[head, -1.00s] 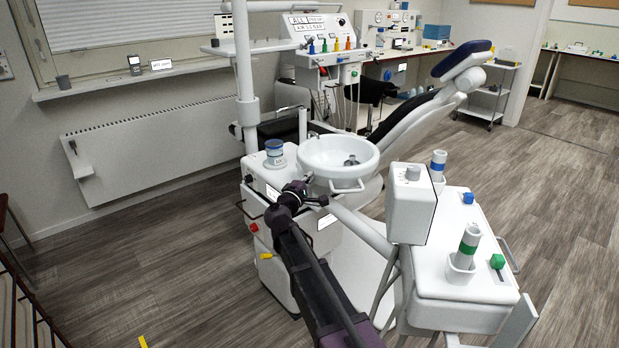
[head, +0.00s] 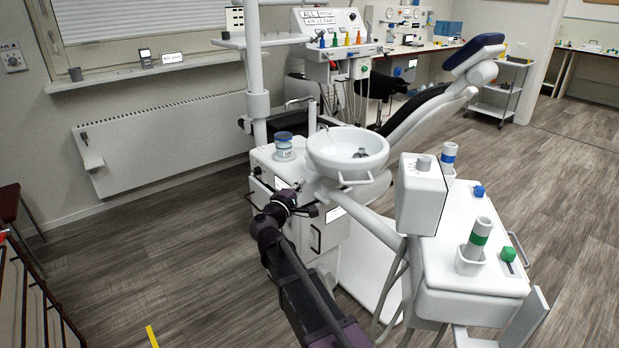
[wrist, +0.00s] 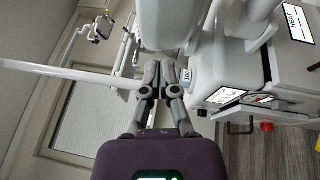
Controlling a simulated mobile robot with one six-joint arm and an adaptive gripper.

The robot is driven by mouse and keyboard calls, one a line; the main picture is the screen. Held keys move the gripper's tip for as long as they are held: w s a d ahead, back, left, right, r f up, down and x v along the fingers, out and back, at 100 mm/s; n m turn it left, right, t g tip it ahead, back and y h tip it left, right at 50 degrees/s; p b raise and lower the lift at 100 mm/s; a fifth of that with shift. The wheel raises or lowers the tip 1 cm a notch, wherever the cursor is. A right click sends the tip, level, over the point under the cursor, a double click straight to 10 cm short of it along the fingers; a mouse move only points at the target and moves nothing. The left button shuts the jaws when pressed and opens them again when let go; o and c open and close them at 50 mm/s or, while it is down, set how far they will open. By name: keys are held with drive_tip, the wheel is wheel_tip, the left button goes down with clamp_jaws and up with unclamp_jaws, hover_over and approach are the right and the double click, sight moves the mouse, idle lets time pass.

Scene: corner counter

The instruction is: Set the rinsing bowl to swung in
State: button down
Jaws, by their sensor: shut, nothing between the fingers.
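The rinsing bowl (head: 347,150) is a round white basin with a small handle (head: 355,182) on its near rim, at the middle of the head view. It stands on the white dental unit, beside a blue-and-white cup (head: 284,147).
A white tray unit (head: 470,260) with a box and two tumblers stands at the right. The dental chair (head: 430,105) lies behind the bowl. A vertical post (head: 255,70) rises left of the bowl. Open floor (head: 150,260) lies at left.

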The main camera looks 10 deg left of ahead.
drive_tip(key=shift+d+v, duration=0.2)
drive_tip(key=shift+v, duration=0.95)
drive_tip(key=shift+d+v, duration=0.2)
drive_tip(key=shift+v, duration=0.95)
drive_tip(key=shift+s+f, duration=0.1)
drive_tip(key=shift+s, duration=0.1)
